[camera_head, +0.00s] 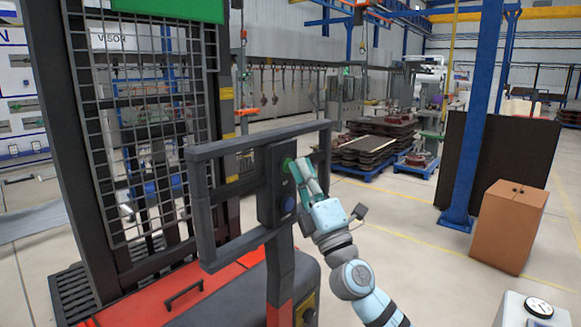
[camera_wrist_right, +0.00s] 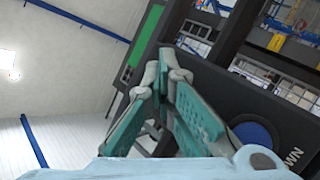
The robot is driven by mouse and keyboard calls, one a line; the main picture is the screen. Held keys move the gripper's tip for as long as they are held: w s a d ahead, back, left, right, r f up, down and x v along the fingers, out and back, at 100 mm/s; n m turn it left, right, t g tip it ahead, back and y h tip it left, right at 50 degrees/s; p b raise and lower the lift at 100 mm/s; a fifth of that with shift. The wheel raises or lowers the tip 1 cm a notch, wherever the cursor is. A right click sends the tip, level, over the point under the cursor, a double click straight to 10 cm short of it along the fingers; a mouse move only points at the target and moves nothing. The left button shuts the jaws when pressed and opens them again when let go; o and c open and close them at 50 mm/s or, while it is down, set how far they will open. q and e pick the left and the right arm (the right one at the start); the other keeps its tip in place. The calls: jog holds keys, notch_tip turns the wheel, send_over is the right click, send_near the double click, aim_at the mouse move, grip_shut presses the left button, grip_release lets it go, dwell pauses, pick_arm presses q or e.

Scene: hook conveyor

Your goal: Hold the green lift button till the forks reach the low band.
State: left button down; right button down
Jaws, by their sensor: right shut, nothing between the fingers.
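A dark control box (camera_head: 268,186) on a post carries the green lift button (camera_head: 288,165) above a blue button (camera_head: 287,205). My right gripper (camera_head: 298,165) is shut and empty, its fingertips at the green button; I cannot tell whether they press it. In the right wrist view the teal fingers (camera_wrist_right: 163,68) meet at their tips in front of the box and the green button is hidden. The blue button (camera_wrist_right: 254,139) beside them has lettering ending in "WN". The forks are not clearly visible. My left gripper is not in view.
A dark bar frame (camera_head: 208,237) surrounds the box. Behind it stand the mesh-covered mast (camera_head: 150,130) and the red lift base (camera_head: 160,300). Yellow marks (camera_head: 227,94) show on the mast. A cardboard box (camera_head: 507,228) and blue post (camera_head: 473,120) stand right, with open floor before them.

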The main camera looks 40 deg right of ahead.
jog(key=shift+s, duration=0.1)
dwell(0.7)
jog(key=shift+s+d+b, duration=0.2)
jog(key=shift+s+b, duration=0.15)
jog(key=shift+s, duration=0.3)
jog(key=s+b, duration=0.2)
jog(key=s+d+b, duration=0.1)
jog(key=s+b, duration=0.1)
jog(key=b, duration=0.1)
jog(key=shift+s+d, duration=0.15)
jog(key=shift+s, duration=0.25)
dwell(0.6)
